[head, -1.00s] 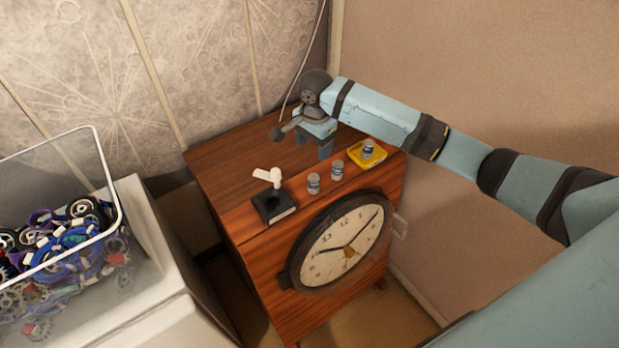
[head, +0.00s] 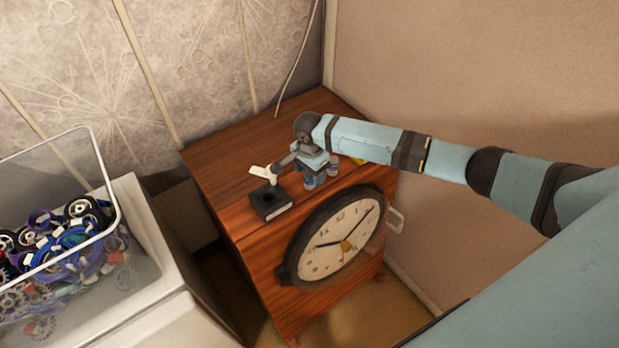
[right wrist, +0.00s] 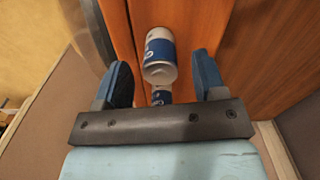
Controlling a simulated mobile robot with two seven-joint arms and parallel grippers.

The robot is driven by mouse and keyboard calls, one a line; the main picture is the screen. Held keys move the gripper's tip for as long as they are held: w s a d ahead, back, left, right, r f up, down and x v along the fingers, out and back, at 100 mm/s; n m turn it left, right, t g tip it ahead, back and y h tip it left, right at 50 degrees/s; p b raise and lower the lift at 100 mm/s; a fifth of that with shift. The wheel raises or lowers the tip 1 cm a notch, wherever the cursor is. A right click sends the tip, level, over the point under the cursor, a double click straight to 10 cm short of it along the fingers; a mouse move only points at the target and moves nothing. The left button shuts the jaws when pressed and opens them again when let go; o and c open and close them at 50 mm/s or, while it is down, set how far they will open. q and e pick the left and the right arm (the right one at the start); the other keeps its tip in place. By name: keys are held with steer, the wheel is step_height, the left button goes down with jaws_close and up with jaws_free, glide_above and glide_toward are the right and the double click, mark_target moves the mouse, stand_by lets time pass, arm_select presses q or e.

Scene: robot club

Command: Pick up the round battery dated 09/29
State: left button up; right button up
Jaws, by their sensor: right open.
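Two small round batteries with blue and white labels stand near the front edge of the wooden clock cabinet: a left one (head: 309,183) and a right one (head: 333,171). My right gripper (head: 320,170) is low over them, fingers down. In the right wrist view, one battery (right wrist: 160,55) lies between the open fingers (right wrist: 162,66), with gaps on both sides. A second battery (right wrist: 161,97) is partly hidden behind the gripper's palm edge. No date is readable. A third battery, seen earlier on the yellow tray (head: 357,160), is hidden by my arm. My left gripper is not in view.
A black block (head: 271,205) with a white piece (head: 264,174) by it stands left of the batteries. A round clock (head: 335,243) is on the cabinet's front (head: 262,265). A clear bin (head: 112,190) of parts stands at left. The cabinet's back left is clear.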

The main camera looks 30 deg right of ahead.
steer(key=shift+f, duration=0.6)
steer(key=c, duration=1)
steer(key=shift+c, duration=0.3)
steer(key=shift+r, duration=0.15)
